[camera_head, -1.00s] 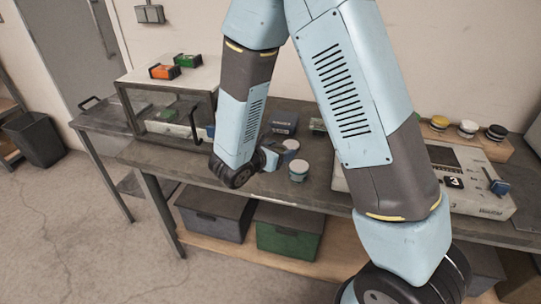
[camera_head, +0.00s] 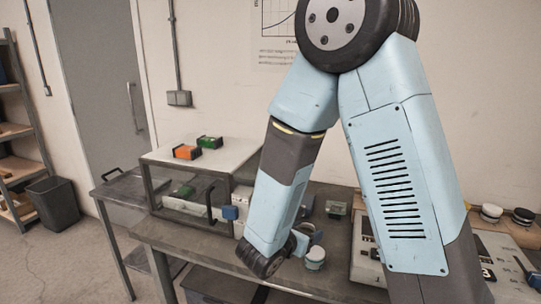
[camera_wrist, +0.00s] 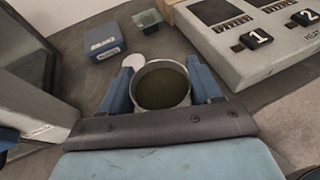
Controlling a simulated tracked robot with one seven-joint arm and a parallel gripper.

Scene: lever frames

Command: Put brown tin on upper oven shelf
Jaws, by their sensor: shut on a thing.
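In the wrist view, my gripper (camera_wrist: 163,88) has its two blue fingers on either side of a round tin (camera_wrist: 163,87) with a pale rim and a dark olive-brown top. It is shut on this tin, whose sides are mostly hidden. In the head view, my forearm hides most of the gripper, low over the bench. A pale tin with a greenish top (camera_head: 315,260) shows just right of my wrist; I cannot tell if it is the held one. The glass-fronted oven (camera_head: 160,207) stands to the left, its door seemingly shut. Its shelves are not clear.
A pale numbered device (camera_wrist: 255,45) stands close on the right. A side table (camera_head: 125,188) stands left.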

